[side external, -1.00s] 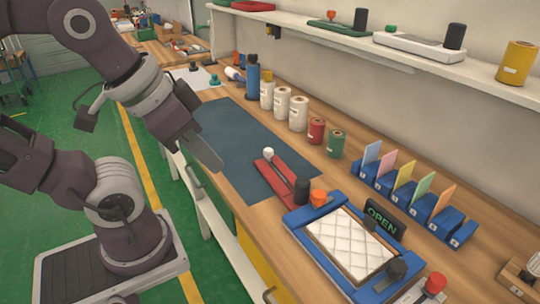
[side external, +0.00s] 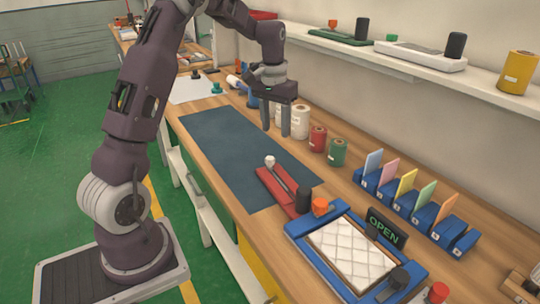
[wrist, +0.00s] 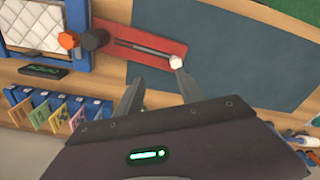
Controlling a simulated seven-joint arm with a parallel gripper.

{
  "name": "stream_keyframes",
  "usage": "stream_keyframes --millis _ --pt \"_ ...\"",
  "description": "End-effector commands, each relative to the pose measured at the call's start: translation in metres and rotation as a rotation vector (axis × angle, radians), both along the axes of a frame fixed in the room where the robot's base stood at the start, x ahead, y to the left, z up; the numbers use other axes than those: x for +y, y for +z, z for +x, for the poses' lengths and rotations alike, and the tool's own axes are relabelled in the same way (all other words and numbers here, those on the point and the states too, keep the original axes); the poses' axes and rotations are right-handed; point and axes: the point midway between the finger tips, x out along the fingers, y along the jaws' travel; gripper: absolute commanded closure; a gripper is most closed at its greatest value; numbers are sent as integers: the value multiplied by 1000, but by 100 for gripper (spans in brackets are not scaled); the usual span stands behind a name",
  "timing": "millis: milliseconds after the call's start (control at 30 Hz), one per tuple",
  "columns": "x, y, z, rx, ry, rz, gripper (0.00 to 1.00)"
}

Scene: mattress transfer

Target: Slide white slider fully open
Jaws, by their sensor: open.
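The white slider (side external: 269,160) is a small white knob at the far end of a slot in a red base (side external: 270,182). The base lies flat on the bench, partly over a dark blue mat. In the wrist view the white slider (wrist: 176,62) sits at the right end of the slot on the red base (wrist: 150,30). My gripper (side external: 277,133) is open and empty, pointing down above the bench, beyond the slider and apart from it. In the wrist view my gripper's two fingers (wrist: 155,85) show, with the slider close to the right fingertip in the picture.
A black knob (side external: 303,199) and an orange knob (side external: 320,206) stand near the base's near end. A blue frame (side external: 328,268) with a white quilted pad is beside them. Rolls (side external: 317,138) stand behind. The dark blue mat (side external: 225,145) is mostly clear.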

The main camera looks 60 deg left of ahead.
Motion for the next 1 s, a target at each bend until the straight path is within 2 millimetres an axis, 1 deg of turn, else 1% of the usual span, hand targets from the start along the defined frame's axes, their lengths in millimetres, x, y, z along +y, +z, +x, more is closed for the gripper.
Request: stream_keyframes --millis 33,100,167,267,500,633,867,900,967,1000 --pt "18 -22 5 26 25 -12 55" --pt "35 -43 9 46 46 -20 55" --pt "43 -54 10 56 55 -26 55" --pt "46 -68 10 63 60 -29 55" --pt "45 -113 10 63 59 -29 55" --pt "45 -126 10 61 58 -28 55" --pt "45 -128 11 59 58 -27 55" --pt "45 -128 11 59 58 -27 57" --pt "45 -128 11 59 58 -27 69" --pt "45 -128 11 59 58 -27 77"
